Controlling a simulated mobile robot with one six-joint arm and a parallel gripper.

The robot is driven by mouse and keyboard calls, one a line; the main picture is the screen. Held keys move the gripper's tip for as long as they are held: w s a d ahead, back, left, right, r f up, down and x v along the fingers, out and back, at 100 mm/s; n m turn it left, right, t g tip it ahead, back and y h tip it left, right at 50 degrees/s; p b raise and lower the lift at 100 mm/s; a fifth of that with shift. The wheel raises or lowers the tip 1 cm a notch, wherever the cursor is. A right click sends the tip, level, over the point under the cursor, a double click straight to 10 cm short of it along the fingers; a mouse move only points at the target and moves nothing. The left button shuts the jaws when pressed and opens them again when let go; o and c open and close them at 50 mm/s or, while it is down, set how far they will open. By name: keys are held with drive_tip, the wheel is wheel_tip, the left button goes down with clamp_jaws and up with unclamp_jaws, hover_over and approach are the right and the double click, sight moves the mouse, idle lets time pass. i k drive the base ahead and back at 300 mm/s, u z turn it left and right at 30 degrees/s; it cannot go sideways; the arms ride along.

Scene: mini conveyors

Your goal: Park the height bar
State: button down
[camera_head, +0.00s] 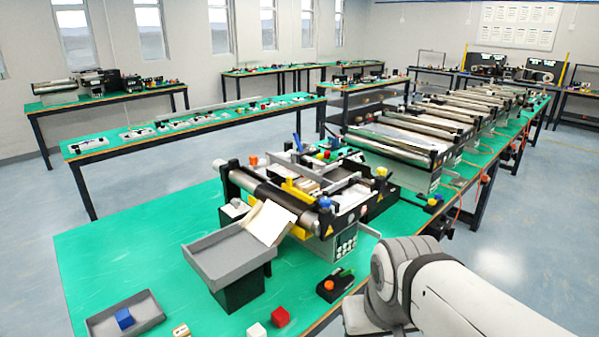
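The near mini conveyor (272,193) stands on the green table, with a metal roller at its front left end. Thin grey bars (292,172) cross above its belt; I cannot tell for certain which of these is the height bar. A yellow part (300,191) lies beside them, near the roller. Orange and blue knobs sit on the conveyor's frame: an orange knob (253,160) on the far side and a blue knob (325,203) at the near corner. My arm shows at the lower right, but my gripper's fingers are not in view.
A grey sloped tray (228,256) on a black block stands before the conveyor. The table's left is clear.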

sight(291, 163)
drive_tip(key=k, duration=0.75)
drive_tip(key=z, duration=0.5)
drive_tip(key=i, duration=2.3)
drive_tip(key=u, duration=0.65)
